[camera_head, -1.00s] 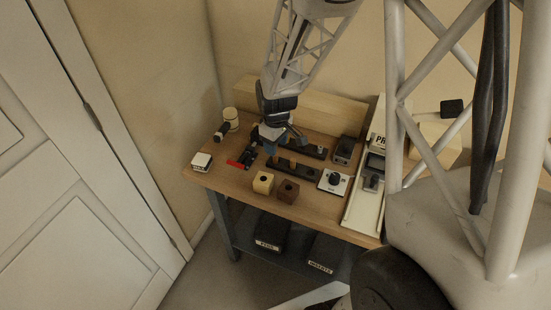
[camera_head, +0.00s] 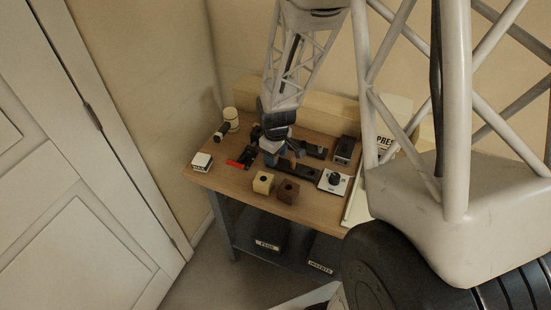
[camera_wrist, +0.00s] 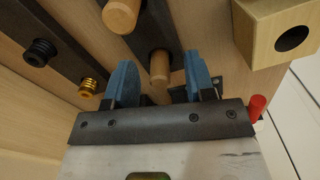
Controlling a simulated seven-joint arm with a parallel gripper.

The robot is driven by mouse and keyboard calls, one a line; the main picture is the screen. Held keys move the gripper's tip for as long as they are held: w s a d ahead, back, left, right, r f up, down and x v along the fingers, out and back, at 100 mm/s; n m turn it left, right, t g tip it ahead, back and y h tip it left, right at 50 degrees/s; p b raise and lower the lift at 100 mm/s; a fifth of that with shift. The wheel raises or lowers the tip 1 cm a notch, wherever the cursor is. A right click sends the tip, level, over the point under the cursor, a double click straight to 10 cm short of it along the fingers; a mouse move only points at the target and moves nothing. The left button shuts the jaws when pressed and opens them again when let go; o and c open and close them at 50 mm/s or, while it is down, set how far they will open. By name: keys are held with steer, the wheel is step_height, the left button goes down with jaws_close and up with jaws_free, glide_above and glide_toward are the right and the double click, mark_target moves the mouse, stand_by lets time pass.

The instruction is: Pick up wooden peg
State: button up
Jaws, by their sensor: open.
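A wooden peg (camera_wrist: 160,66) stands in a dark strip (camera_wrist: 150,35) in the wrist view. My gripper (camera_wrist: 160,76) is open, with one blue finger on each side of this peg. I cannot tell whether either finger touches it. A second wooden peg (camera_wrist: 121,14) stands in a dark strip farther up the wrist view. In the head view my gripper (camera_head: 270,157) is low over the bench, and the arm partly hides the pegs.
A pale block with a hole (camera_wrist: 280,32) is close on the right; a dark brown block (camera_head: 288,191) stands near the bench front. A black knob (camera_wrist: 40,52) and a brass-coloured part (camera_wrist: 88,87) are at left. A red part (camera_head: 236,164) lies left of my gripper.

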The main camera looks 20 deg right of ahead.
stand_by(0.3)
jaws_close()
steer(key=shift+r, duration=0.15)
stand_by(0.3)
steer(key=shift+r, duration=4.85)
steer(key=shift+w, duration=0.1)
steer(key=w+a+r, duration=0.1)
steer(key=w, duration=1.1)
steer(key=shift+w, duration=0.1)
